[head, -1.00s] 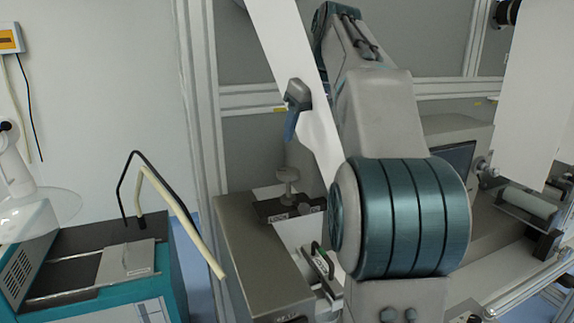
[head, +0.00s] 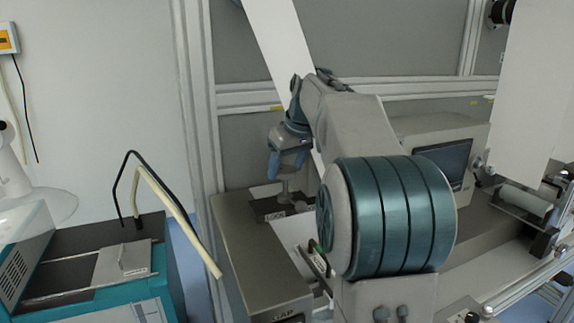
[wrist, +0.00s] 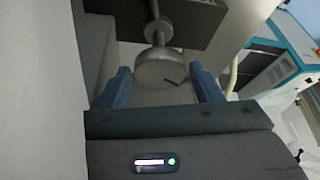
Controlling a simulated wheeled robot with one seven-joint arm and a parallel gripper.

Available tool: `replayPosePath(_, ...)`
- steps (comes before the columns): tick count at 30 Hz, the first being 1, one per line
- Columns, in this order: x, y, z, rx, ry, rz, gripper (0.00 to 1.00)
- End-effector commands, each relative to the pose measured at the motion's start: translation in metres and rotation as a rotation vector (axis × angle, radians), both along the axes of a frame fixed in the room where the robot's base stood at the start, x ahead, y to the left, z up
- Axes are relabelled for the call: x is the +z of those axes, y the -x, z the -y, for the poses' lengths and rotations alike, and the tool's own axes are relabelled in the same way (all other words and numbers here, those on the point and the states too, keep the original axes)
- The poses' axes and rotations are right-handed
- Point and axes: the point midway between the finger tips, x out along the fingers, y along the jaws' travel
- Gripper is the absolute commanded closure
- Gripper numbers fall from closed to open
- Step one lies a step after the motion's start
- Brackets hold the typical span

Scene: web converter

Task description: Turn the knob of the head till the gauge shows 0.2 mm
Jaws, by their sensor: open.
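The head is a dark block (head: 265,208) with small white labels on the grey cabinet. A round metal knob on a thin stem belongs to it. In the wrist view the knob (wrist: 158,66) is a grey disc with a short dark mark near its rim, in front of the dark block (wrist: 185,18). My gripper (head: 286,168) is open, pointing down over the knob. In the wrist view its blue fingers (wrist: 160,76) stand on either side of the knob, with a gap on both sides. I can read no gauge.
A white web (head: 272,35) runs down close behind my gripper. The grey cabinet (head: 238,245) is below. A monitor (head: 448,160) stands to the right. A teal machine (head: 165,270) with a bent black and cream rod (head: 180,215) is to the left.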

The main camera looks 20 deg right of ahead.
Motion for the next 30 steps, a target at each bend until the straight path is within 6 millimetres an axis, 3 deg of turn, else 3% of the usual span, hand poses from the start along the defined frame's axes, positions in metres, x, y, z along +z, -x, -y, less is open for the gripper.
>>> replayPosePath(2, 0.0001, 0.0000, 0.0000, 0.000, 0.000, 0.000, 0.41)
replayPosePath(6, 0.0003, 0.0001, 0.0000, 0.000, 0.000, 0.000, 0.73)
replayPosePath(17, 0.0011, 0.0004, -0.0002, -0.042, 0.002, 0.001, 0.73)
replayPosePath(30, 0.0021, 0.0000, -0.0031, -0.363, 0.002, 0.003, 0.73)
